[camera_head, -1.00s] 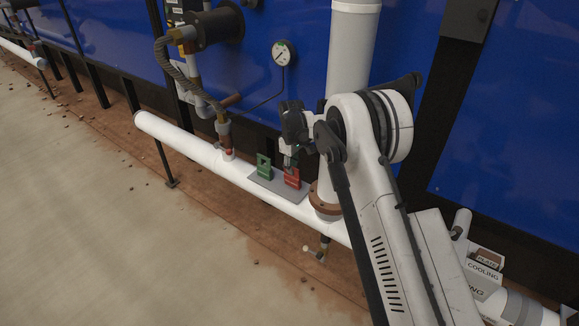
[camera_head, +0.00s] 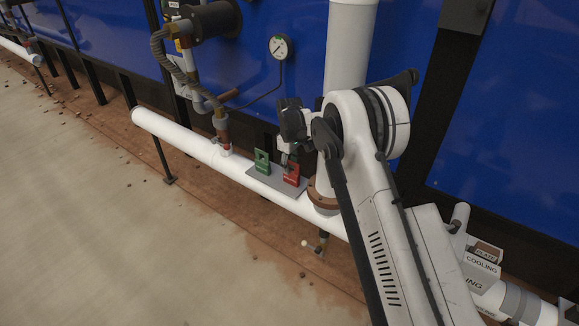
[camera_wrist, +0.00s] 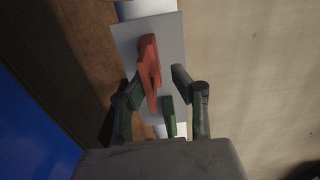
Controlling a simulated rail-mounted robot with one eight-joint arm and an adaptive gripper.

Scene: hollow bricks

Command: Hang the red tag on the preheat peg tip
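The red tag (camera_head: 291,174) stands upright on a small grey plate (camera_head: 262,184) on the white pipe, and also shows in the wrist view (camera_wrist: 149,63). My gripper (camera_head: 289,162) is over the red tag from above. In the wrist view my gripper's two fingers (camera_wrist: 157,80) are apart, one on each side of the tag, with a visible gap on the right. Whether the left finger touches the tag is unclear. I cannot pick out a peg marked preheat in either view.
A green tag (camera_head: 262,161) stands left of the red one on the same plate. The white pipe (camera_head: 180,138) runs along a blue wall with a gauge (camera_head: 280,48). A brown flange (camera_head: 322,194) is close on the right. A COOLING sign (camera_head: 481,262) is at lower right.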

